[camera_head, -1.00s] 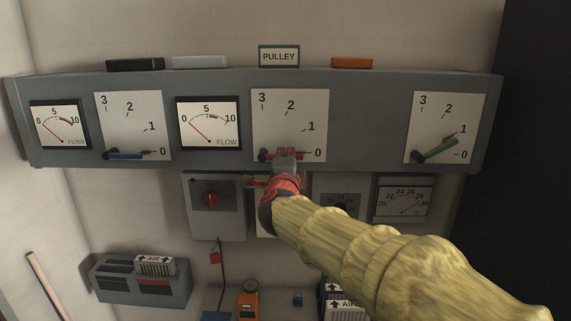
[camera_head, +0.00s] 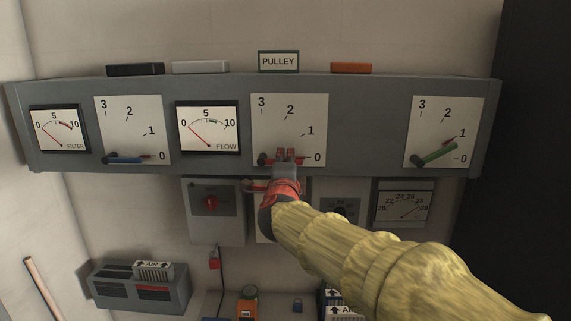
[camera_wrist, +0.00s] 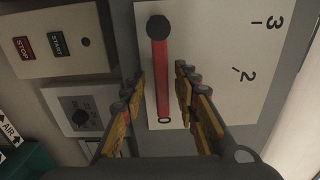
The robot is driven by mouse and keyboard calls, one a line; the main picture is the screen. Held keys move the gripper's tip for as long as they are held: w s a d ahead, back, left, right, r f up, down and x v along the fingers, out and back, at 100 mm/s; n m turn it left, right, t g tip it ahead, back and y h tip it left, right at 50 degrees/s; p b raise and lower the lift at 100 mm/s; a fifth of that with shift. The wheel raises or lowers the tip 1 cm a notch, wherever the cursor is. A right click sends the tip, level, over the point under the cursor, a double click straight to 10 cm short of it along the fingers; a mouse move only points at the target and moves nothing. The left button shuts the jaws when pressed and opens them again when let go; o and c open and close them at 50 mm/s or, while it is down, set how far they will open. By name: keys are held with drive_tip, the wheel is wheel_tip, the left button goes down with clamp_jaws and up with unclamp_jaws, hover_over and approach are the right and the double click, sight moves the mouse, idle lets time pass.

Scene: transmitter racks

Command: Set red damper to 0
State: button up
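The red damper is a red lever on a white dial plate (camera_head: 268,118) under the PULLEY sign. Its dark pivot is at the plate's lower left. The red lever (camera_wrist: 161,75) points straight at the 0 mark in the wrist view. In the head view the red lever (camera_head: 301,160) lies about level, its tip by the 0, its middle partly hidden by my fingers. My gripper (camera_head: 285,155) is in front of the lever. In the wrist view my gripper (camera_wrist: 160,75) is open, one finger on each side of the lever, with gaps on both sides.
A blue lever (camera_head: 125,160) on the left and a green lever (camera_head: 436,154) on the right have similar dials. FILTER (camera_head: 58,128) and FLOW (camera_head: 208,127) gauges sit on the same panel. Below are a box with a red knob (camera_head: 211,202) and a START/STOP box (camera_wrist: 70,50).

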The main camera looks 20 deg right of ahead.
drive_tip(key=v, duration=1.2)
